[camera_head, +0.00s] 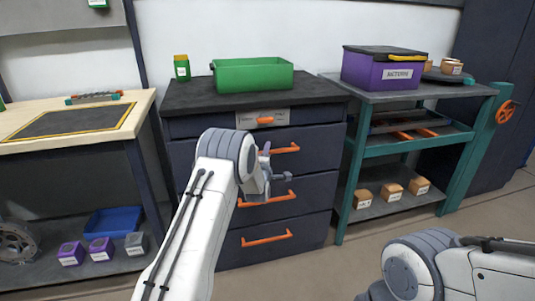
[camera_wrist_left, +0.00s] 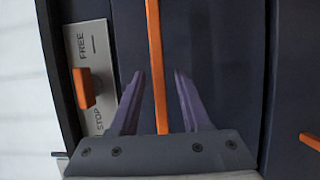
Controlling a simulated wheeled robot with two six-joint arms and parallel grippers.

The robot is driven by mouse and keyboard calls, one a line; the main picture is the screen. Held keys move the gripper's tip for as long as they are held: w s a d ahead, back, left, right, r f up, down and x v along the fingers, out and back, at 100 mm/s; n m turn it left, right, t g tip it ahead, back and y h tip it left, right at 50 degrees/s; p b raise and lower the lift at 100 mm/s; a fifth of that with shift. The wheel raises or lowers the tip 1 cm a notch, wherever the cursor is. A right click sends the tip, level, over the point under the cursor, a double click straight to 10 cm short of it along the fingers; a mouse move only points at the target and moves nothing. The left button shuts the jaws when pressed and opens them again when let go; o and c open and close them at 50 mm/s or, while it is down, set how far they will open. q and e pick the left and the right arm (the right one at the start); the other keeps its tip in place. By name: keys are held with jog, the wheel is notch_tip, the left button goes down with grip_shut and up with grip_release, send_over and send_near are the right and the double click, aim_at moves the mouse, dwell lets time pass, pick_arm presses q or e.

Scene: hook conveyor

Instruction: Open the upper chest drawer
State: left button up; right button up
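The dark chest of drawers (camera_head: 185,105) stands against the wall with three stacked drawers, all looking closed. The upper drawer's orange handle (camera_head: 286,149) is partly hidden behind my left gripper (camera_head: 276,164). In the left wrist view the handle (camera_wrist_left: 156,60) runs as an upright bar between the two fingers of my left gripper (camera_wrist_left: 159,76). The fingers are open, with a gap on each side of the bar. Above the drawer is a light plate (camera_head: 280,116) marked FREE and STOP, with an orange slider (camera_wrist_left: 85,88) between the words. My right gripper is out of view.
A green bin (camera_head: 253,75) and a green-yellow container (camera_head: 181,68) stand on the chest top. A teal shelf cart (camera_head: 345,175) is close on the right, and a wooden workbench (camera_head: 50,115) on the left. Floor (camera_head: 300,280) in front is clear.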

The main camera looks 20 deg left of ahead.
pick_arm(q)
grip_shut()
dwell(1.3)
